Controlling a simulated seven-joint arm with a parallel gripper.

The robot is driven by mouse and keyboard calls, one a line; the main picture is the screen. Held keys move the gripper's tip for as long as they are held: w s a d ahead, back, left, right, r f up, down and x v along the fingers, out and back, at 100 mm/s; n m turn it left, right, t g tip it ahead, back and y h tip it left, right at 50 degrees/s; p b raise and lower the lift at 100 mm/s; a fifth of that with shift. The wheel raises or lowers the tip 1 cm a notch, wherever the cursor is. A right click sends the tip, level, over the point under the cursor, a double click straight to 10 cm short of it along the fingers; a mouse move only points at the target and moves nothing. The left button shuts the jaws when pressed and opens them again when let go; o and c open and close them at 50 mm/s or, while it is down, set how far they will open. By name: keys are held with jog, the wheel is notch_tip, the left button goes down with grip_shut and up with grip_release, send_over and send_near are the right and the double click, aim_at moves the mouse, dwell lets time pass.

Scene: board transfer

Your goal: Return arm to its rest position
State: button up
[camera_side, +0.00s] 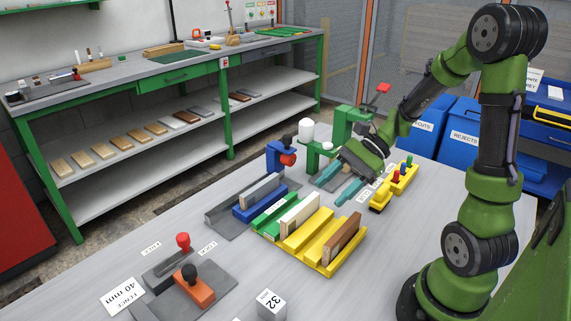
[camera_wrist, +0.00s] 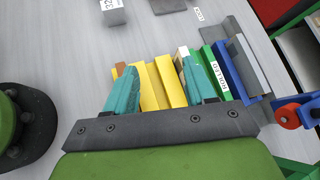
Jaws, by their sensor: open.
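My gripper (camera_side: 338,182) is raised above the far side of the table, behind the coloured board racks. Its teal fingers are apart with nothing between them, and in the wrist view the fingers (camera_wrist: 152,95) stand over the racks. The yellow rack (camera_side: 318,262) holds a brown board (camera_side: 343,232) at its right end. A white board (camera_side: 300,210) sits in the rack to its left, beside the green rack (camera_side: 272,215). A grey board (camera_side: 262,188) stands in the blue rack (camera_side: 250,208).
A green press (camera_side: 340,130) stands behind my gripper. A yellow block with coloured pegs (camera_side: 395,187) is right of it. A red-knobbed fixture (camera_side: 183,243) and an orange block (camera_side: 195,285) lie at front left. A grey block marked 32 (camera_side: 271,304) sits in front. Blue bins (camera_side: 465,135) stand behind.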

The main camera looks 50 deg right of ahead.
jog(key=s+a+r+n+t+h, duration=0.1)
jog(key=s+a+r+n+h, duration=0.1)
jog(key=n, duration=0.5)
jog(key=s+a+r+n+t+h, duration=0.2)
jog(key=a+r+n+h, duration=0.3)
jog(key=r+n, duration=0.3)
jog(key=shift+s+a+r+h, duration=0.3)
jog(key=shift+s+h, duration=0.2)
jog(key=shift+s, duration=0.15)
